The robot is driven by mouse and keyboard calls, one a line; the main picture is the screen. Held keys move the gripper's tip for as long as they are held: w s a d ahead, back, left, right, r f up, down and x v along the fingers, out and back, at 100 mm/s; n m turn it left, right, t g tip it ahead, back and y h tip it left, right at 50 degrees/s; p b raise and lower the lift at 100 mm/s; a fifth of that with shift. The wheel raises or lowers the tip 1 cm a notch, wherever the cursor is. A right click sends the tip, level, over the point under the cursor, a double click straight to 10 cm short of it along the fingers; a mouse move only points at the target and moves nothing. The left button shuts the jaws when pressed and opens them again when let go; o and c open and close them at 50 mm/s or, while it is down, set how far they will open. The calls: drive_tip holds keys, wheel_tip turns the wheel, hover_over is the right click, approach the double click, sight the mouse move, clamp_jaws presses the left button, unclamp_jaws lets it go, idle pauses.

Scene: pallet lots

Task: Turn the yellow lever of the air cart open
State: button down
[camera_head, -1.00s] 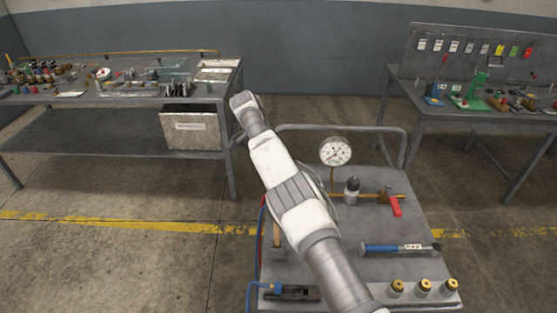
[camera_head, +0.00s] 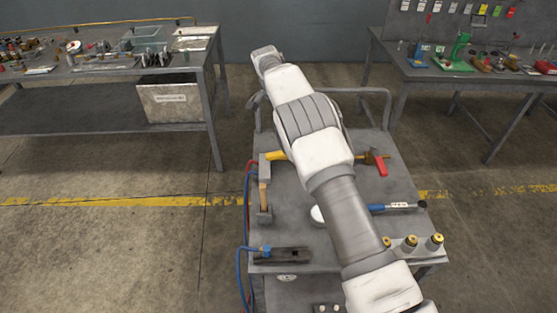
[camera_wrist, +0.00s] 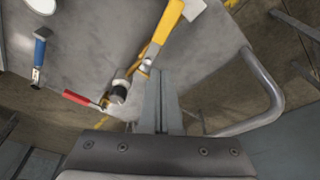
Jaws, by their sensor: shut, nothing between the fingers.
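The air cart (camera_head: 285,222) is a grey-topped cart in front of me. Its yellow lever (camera_head: 277,156) shows just left of my arm in the head view, partly covered by it. In the wrist view the yellow lever (camera_wrist: 168,22) lies at the top centre, roughly in line with the brass pipe there. My gripper (camera_wrist: 158,74) is shut and empty, its fingertips close to the pipe just below the lever; I cannot tell whether they touch. In the head view my arm hides the gripper and the gauge.
A red handle (camera_head: 380,167), a blue-handled tool (camera_head: 392,207) and brass-topped fittings (camera_head: 411,242) are on the cart's right side. A grey rail (camera_wrist: 268,100) curves beside my gripper. Cluttered benches stand at the left (camera_head: 100,120) and right (camera_head: 510,82).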

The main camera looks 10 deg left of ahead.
drive_tip(key=d+n+b, duration=0.1)
drive_tip(key=d+n, duration=0.1)
drive_tip(key=n+t+y+b, duration=0.2)
drive_tip(key=n+y+b, duration=0.25)
drive_tip(key=n, duration=0.75)
approach(275, 155)
drive_tip(key=s+d+r, duration=0.1)
drive_tip(key=s+d, duration=0.2)
drive_tip(key=s, duration=0.3)
drive_tip(key=x, duration=1)
drive_tip(key=shift+d+f+b, duration=0.1)
drive_tip(key=shift+d+b, duration=0.1)
drive_tip(key=shift+b, duration=0.1)
drive_tip(key=shift+w+a+r, duration=0.15)
drive_tip(key=shift+w+a, duration=0.1)
drive_tip(key=shift+w, duration=0.3)
drive_tip(key=shift+w+a+r, duration=0.15)
drive_tip(key=shift+w+a, duration=0.05)
drive_tip(key=shift+w, duration=0.3)
drive_tip(key=shift+w+a, duration=0.35)
drive_tip(key=shift+w, duration=0.4)
drive_tip(key=shift+w+a+f+m+h+b, duration=0.2)
drive_tip(key=shift+w+a+m+h+b, duration=0.3)
drive_tip(key=shift+m, duration=0.3)
drive_tip(key=shift+w+a+r, duration=0.2)
drive_tip(key=shift+w+a, duration=0.15)
drive_tip(key=shift+w, duration=0.15)
drive_tip(key=shift+s, duration=0.1)
